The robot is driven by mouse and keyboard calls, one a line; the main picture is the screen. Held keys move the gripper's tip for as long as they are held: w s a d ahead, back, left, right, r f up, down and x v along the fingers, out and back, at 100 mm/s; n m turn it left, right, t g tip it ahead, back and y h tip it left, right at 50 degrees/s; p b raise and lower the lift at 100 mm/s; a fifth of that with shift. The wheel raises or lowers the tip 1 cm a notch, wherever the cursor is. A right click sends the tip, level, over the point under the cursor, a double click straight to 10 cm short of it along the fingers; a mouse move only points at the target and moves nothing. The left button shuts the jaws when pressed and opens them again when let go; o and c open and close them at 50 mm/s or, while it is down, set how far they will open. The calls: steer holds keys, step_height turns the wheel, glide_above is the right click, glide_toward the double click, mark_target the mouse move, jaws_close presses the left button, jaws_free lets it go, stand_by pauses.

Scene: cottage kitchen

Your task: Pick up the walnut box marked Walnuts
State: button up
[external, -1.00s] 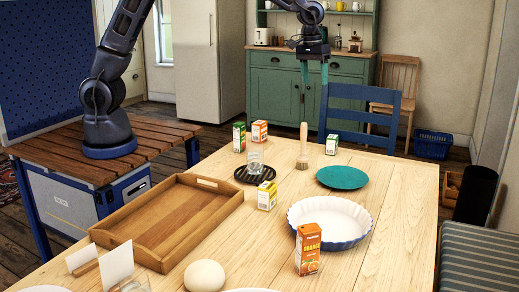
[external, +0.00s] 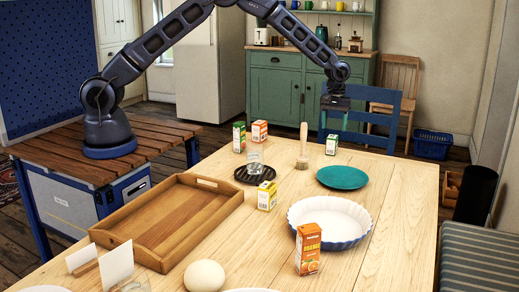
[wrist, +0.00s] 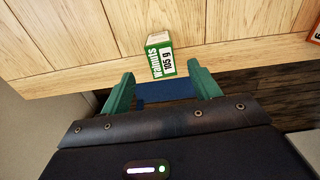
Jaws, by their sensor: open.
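The walnut box is a small white and green carton (external: 332,145) standing upright near the far edge of the table in the external view. In the wrist view the box (wrist: 160,62) shows its green face and the word "Walnuts", close to the table edge. My gripper (external: 334,134) is above and very near the box in the external view. In the wrist view its green fingers (wrist: 162,80) are spread apart, with the box between and just beyond their tips. The gripper is open and holds nothing.
A wooden pestle or brush (external: 303,150) stands left of the box and a teal plate (external: 342,178) lies in front. Other cartons, one green (external: 239,137) and one orange (external: 259,135), stand further left. A blue chair (external: 385,110) is behind the table edge.

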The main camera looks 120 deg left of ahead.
mark_target(332, 145)
step_height(332, 145, down, 10)
steer(key=shift+s+a+r, duration=0.1)
steer(key=shift+a+r, duration=0.05)
steer(key=shift+r, duration=0.1)
steer(key=shift+c, duration=0.2)
steer(key=c, duration=1.1)
